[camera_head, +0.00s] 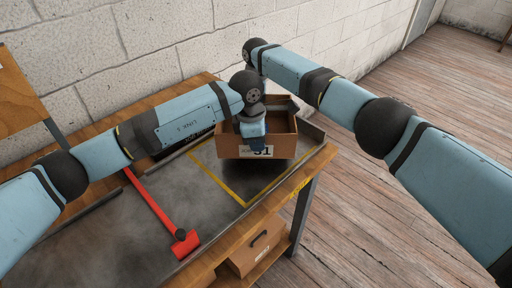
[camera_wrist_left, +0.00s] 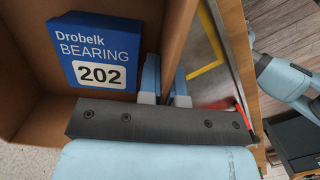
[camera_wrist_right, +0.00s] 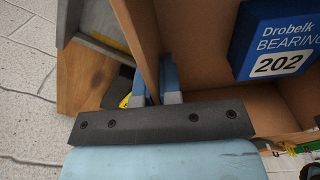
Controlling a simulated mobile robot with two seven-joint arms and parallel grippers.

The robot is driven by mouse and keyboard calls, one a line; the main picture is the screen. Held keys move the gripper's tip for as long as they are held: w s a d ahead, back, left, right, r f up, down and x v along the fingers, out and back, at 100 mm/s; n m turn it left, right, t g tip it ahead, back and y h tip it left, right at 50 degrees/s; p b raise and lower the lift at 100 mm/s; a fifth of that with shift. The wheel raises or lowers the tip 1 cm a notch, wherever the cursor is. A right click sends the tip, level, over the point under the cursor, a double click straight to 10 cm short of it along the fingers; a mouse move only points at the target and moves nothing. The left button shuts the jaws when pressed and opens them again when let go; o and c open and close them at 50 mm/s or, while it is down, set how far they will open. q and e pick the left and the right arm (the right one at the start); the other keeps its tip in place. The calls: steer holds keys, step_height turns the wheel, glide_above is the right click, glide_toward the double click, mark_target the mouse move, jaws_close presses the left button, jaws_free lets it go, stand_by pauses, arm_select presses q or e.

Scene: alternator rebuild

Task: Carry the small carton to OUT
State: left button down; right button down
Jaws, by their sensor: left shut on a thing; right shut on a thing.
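The small carton (camera_head: 228,148) is a brown open-topped box with a white label, above the yellow-outlined area at the bench's right end. I cannot tell whether it touches the bench. A blue box marked "Drobelk BEARING 202" (camera_wrist_left: 97,52) lies inside; it also shows in the right wrist view (camera_wrist_right: 277,40). My left gripper (camera_wrist_left: 165,88) is shut on one carton wall, with one finger either side. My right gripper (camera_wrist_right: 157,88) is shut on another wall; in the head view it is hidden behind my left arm. No OUT marking is clearly readable.
A yellow outline (camera_head: 243,204) marks the bench top, and small yellow lettering (camera_head: 299,188) is on the bench edge. A red long-handled tool (camera_head: 158,208) lies left of it. A block wall (camera_head: 150,40) stands behind; wooden floor is clear at right.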

mark_target(257, 157)
arm_select(q)
steer(key=shift+f, duration=0.15)
arm_select(e)
steer(key=shift+f, duration=0.1)
